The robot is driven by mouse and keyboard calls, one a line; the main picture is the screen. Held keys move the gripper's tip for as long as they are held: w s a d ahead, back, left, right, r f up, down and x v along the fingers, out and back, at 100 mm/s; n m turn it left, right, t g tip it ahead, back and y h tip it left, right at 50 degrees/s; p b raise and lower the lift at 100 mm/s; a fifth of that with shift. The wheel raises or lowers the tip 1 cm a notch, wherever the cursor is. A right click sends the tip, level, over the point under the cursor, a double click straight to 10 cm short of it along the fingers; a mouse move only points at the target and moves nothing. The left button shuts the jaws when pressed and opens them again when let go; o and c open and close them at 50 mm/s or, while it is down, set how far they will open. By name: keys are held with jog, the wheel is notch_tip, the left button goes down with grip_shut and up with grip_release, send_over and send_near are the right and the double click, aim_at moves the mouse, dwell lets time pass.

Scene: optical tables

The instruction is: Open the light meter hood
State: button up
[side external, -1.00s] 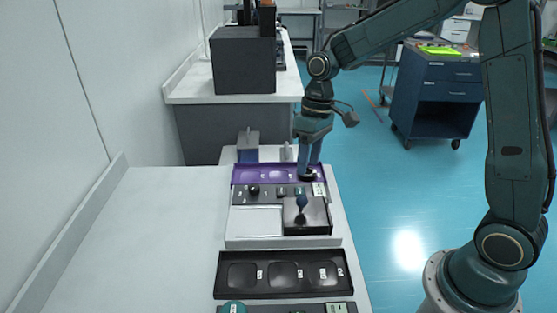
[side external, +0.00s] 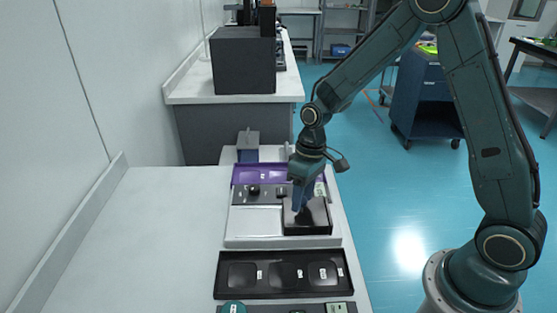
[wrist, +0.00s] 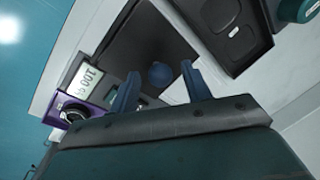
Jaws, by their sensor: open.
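The light meter (side external: 255,218) is a pale grey unit on the bench with a dark control strip. Its black hood (side external: 318,216) sits closed at the right side and also shows in the wrist view (wrist: 140,38). A round blue knob (wrist: 161,75) stands on the hood; in the side view my gripper hides it. My gripper (side external: 299,210) is right over the hood, pointing down. In the wrist view its two blue fingers (wrist: 160,71) are apart, one on each side of the knob, with gaps visible. I cannot tell whether they touch the hood.
A purple tray (side external: 250,168) lies behind the meter. A black tray with several recesses (side external: 284,291) lies in front. A number display (wrist: 84,79) is beside the hood in the wrist view. The bench left of the meter (side external: 140,240) is clear.

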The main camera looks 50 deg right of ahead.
grip_shut()
jog(key=w+a, duration=0.8)
jog(key=shift+w+a+r, duration=0.1)
jog(key=shift+w+a, duration=0.15)
jog(key=shift+w, duration=0.1)
jog(key=shift+c, duration=0.7)
grip_release()
jog(key=shift+a, duration=0.1)
jog(key=shift+o, duration=0.7)
jog(key=shift+s, duration=0.1)
notch_tip(320, 180, up, 14)
jog(key=d, duration=0.2)
jog(key=shift+w+d+f, duration=0.25)
jog(key=shift+d, duration=0.15)
